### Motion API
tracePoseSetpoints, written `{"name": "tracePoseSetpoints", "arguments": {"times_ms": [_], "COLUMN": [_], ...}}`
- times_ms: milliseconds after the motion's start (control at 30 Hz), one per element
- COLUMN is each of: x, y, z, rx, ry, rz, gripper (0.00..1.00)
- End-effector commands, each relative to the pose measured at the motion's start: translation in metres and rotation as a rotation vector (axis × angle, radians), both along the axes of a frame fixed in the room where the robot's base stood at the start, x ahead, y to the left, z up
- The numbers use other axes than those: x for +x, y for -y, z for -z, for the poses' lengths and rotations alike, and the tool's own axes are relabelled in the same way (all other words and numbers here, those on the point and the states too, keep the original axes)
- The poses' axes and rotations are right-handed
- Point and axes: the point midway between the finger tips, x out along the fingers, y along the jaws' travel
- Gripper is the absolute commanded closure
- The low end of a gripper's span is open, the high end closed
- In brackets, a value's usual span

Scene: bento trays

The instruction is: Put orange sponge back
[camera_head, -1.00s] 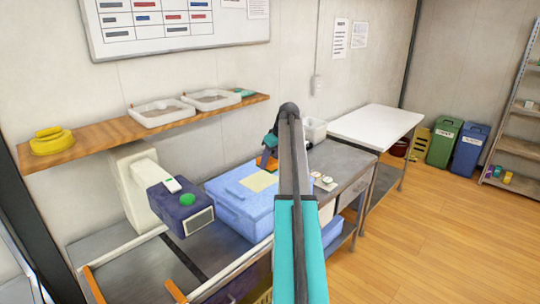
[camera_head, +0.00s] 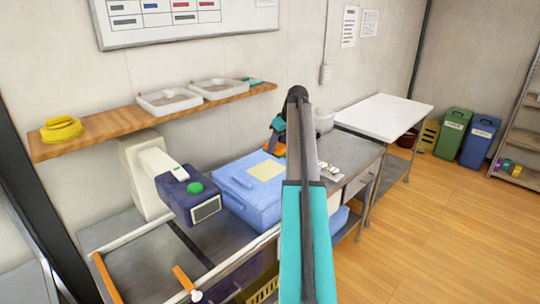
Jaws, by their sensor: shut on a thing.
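My gripper (camera_head: 274,146) is in the middle of the view, beside my dark and teal arm, near the right end of the blue lidded box. It is shut on a small orange thing (camera_head: 270,147), which looks like the orange sponge. The fingers and most of the held thing are small and partly hidden by my arm, so the grasp is not clear in detail. A wooden wall shelf (camera_head: 112,131) runs behind, to the left of my gripper and higher up. A small teal item (camera_head: 252,80) lies at its right end.
The blue box (camera_head: 243,204) with a yellow sheet and a machine with a green button (camera_head: 192,203) stand on the metal counter. Two white trays (camera_head: 168,103) and a yellow item (camera_head: 62,129) sit on the shelf. A white table (camera_head: 384,118) is bare. The floor at right is open.

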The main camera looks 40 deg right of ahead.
Motion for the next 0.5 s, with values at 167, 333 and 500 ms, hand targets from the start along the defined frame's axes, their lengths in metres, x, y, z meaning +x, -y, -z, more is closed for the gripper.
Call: {"name": "tracePoseSetpoints", "arguments": {"times_ms": [167,333,500], "x": [-0.013,-0.033,-0.057], "y": [-0.006,-0.017,-0.032], "z": [-0.029,-0.07,-0.115], "rx": [-0.001,0.001,0.002], "ry": [0.005,0.008,0.01], "rz": [0.0,0.0,-0.002], "gripper": [0.7,0.7,0.7]}}
